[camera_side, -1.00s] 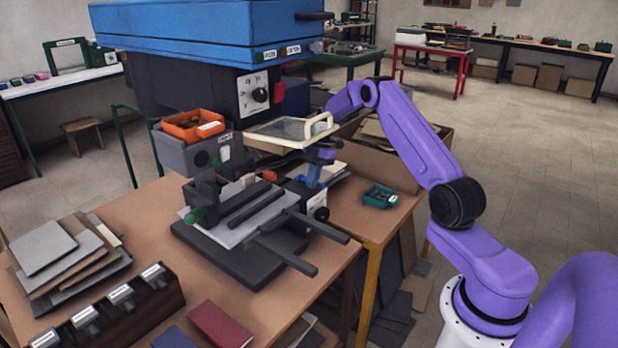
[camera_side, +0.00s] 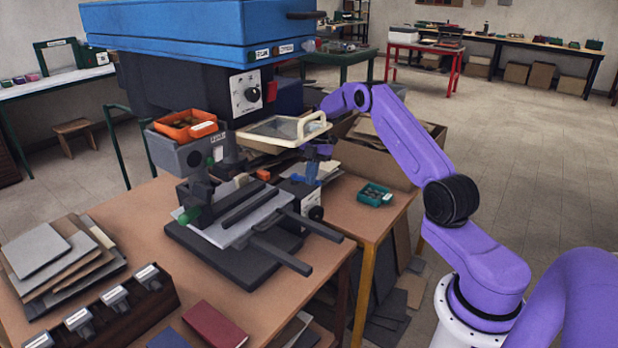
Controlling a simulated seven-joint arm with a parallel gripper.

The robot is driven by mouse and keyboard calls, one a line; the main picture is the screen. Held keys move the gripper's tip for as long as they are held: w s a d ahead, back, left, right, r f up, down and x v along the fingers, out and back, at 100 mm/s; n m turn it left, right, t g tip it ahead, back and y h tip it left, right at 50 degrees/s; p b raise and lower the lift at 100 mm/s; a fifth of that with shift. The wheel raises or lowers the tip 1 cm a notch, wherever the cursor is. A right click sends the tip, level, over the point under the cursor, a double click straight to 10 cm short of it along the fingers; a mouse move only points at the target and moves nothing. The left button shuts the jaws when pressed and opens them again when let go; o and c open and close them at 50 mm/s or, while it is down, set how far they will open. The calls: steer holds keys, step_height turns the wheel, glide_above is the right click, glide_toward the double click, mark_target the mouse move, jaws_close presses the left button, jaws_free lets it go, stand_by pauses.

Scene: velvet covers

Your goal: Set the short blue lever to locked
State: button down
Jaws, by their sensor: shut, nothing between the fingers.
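The short blue lever (camera_side: 309,172) stands at the right side of the press bed, above a grey block with a round dial (camera_side: 312,212). My gripper (camera_side: 315,158) is just above the lever's top, behind and below the clear guard's handle. Its fingers are small and dark here, and it is shut with nothing held. I cannot tell whether it touches the lever. Any locked marking is too small to read.
A clear guard with a cream frame (camera_side: 290,141) hangs close to my gripper. An orange tray (camera_side: 186,127) sits on a grey box to the left. A green tray (camera_side: 375,194) and an open cardboard box (camera_side: 415,150) lie to the right.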

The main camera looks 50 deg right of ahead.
steer(key=shift+w+d, duration=0.2)
steer(key=shift+d, duration=1.15)
steer(key=shift+w+d, duration=0.45)
steer(key=shift+d, duration=0.35)
steer(key=shift+w+d, duration=0.1)
steer(key=shift+d, duration=0.2)
steer(key=shift+r, duration=0.15)
steer(key=shift+s+a, duration=0.25)
steer(key=shift+s, duration=0.1)
steer(key=shift+s+a+r, duration=0.15)
steer(key=shift+s+a, duration=0.45)
steer(key=shift+a, duration=0.1)
steer(key=shift+s+a+r, duration=0.1)
steer(key=shift+s+a, duration=0.5)
steer(key=shift+a, duration=0.05)
step_height(320, 180, up, 9)
steer(key=w+d, duration=0.2)
steer(key=shift+w+r, duration=0.15)
steer(key=shift+w, duration=0.15)
steer(key=shift+r, duration=0.1)
